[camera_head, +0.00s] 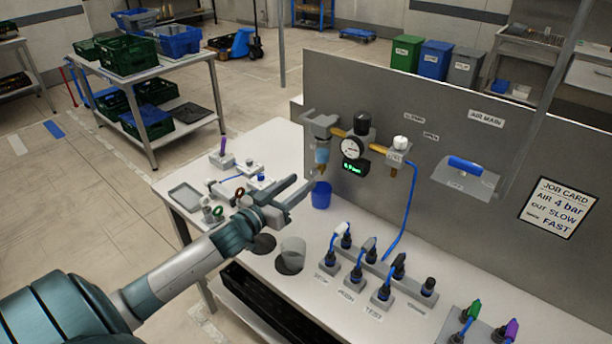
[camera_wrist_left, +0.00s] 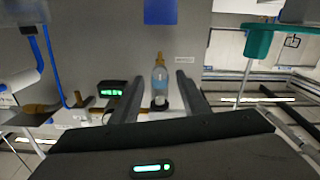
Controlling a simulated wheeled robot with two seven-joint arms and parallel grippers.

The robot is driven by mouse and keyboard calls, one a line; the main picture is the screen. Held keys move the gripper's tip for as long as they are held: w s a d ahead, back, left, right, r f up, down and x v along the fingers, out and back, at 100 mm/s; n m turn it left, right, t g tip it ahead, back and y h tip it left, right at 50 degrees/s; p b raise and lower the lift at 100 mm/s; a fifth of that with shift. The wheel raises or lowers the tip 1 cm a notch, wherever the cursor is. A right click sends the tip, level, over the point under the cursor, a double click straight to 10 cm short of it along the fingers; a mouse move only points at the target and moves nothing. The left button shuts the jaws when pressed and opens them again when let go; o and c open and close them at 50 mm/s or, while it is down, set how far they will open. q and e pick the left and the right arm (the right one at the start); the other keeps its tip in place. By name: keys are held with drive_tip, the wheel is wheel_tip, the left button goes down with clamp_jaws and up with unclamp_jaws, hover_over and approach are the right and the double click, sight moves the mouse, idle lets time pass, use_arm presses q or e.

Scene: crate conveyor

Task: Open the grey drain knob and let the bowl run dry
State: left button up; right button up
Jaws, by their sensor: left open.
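The clear filter bowl (camera_head: 322,157), with bluish liquid in it, hangs under the regulator line on the grey panel. A small brass-coloured tip shows at its bottom end; I cannot make out a separate grey drain knob. My left gripper (camera_head: 306,184) is open and empty, its fingers pointing at the bowl's lower end. In the left wrist view, which is upside down, the bowl (camera_wrist_left: 160,80) lies between the two open fingers (camera_wrist_left: 159,98), with no clear contact. A blue cup (camera_head: 321,195) stands on the bench below the bowl. My right gripper is not in view.
A round gauge (camera_head: 352,149) and a green-lit display (camera_head: 354,168) sit right of the bowl. A blue hose (camera_head: 408,210) runs down to several plug fittings. Small fixtures crowd the bench left of my gripper.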

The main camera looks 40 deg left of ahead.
sight(311, 175)
use_arm(q)
drive_tip(key=shift+w+d+r, duration=0.1)
drive_tip(key=shift+w, duration=1)
drive_tip(key=shift+w+p, duration=0.35)
drive_tip(key=shift+w, duration=0.45)
clamp_jaws()
